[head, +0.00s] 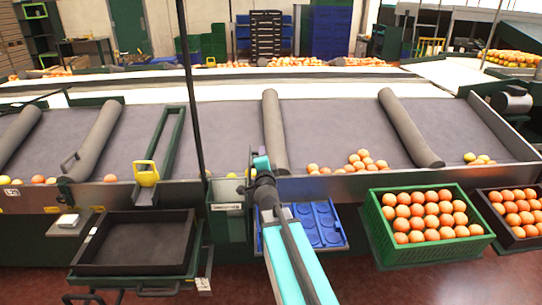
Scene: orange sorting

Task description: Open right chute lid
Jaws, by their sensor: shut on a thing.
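My gripper (253,168), dark with a teal part beside it, is at the conveyor's front edge. It is small and partly hidden by my arm. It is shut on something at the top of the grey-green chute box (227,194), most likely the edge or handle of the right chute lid. The lid's own outline is too small to make out, and I cannot tell how far it is raised. The chute box stands left of my arm, below the belt's metal rim.
A green crate of oranges (375,222) and a dark crate (486,213) stand right. A blue tray (337,237) lies beside my arm. An empty black tray (187,226) is left. Grey rollers (275,132) cross the belt (330,130). A thin dark pole (190,90) rises left.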

